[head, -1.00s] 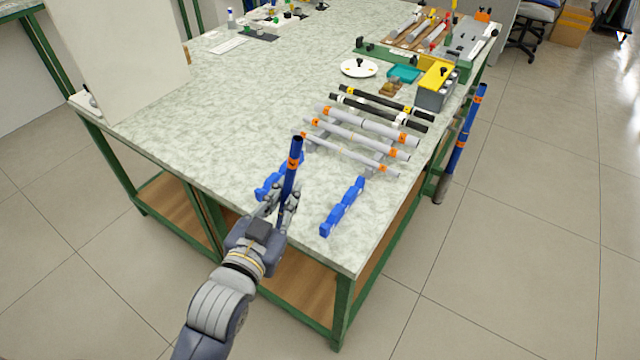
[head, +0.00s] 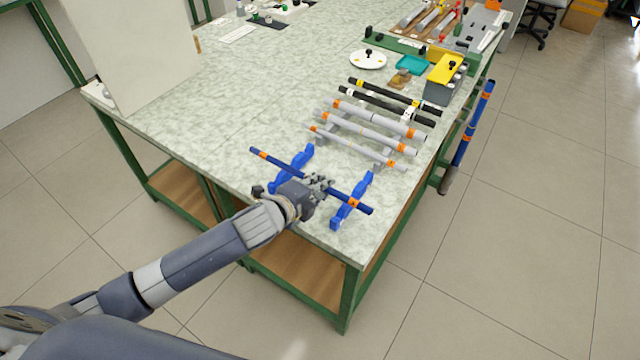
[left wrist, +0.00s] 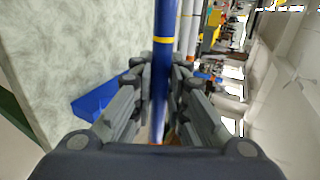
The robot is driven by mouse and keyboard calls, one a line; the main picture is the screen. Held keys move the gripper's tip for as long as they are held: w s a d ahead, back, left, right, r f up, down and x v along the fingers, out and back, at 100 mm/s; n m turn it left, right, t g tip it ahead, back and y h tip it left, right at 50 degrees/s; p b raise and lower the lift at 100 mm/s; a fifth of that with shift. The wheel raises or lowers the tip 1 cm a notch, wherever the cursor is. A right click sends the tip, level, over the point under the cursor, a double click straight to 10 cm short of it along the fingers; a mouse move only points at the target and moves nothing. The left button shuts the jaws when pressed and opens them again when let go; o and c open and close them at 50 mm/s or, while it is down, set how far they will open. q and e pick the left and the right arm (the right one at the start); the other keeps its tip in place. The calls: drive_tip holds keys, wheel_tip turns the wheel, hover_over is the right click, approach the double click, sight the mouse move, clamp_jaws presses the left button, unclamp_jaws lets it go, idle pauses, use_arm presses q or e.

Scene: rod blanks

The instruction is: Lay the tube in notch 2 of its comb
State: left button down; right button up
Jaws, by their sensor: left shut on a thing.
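The tube (head: 262,154) is blue with orange bands. In the head view it lies roughly level and crosses over both blue notched pieces of the comb, the left piece (head: 303,155) and the right piece (head: 361,188). My left gripper (head: 322,187) is shut on the tube between these two pieces. I cannot tell whether the tube touches them or which notch it lines up with. In the left wrist view the tube (left wrist: 165,60) runs between the fingers, and a blue comb piece (left wrist: 97,103) shows to its left. My right gripper is not in view.
Grey tubes (head: 375,133) with orange bands lie on grey supports just behind the comb. Black rods (head: 387,104) lie beyond them. A yellow-topped grey box (head: 441,82) and a white disc (head: 367,60) stand farther back. Blue banded rods (head: 469,130) stand beside the table's right edge.

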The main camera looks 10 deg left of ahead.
use_arm(q)
drive_tip(key=shift+s+a+r+p, duration=0.1)
drive_tip(key=shift+s+r+p, duration=0.1)
drive_tip(key=shift+p, duration=0.35)
drive_tip(key=b, duration=0.3)
hover_over(319, 213)
wheel_tip(319, 213, down, 5)
drive_tip(key=shift+r, duration=0.1)
drive_tip(key=shift+f+b, duration=0.55)
drive_tip(key=shift+f, duration=0.05)
drive_tip(key=shift+f, duration=0.4)
drive_tip(key=shift+f+b, duration=0.35)
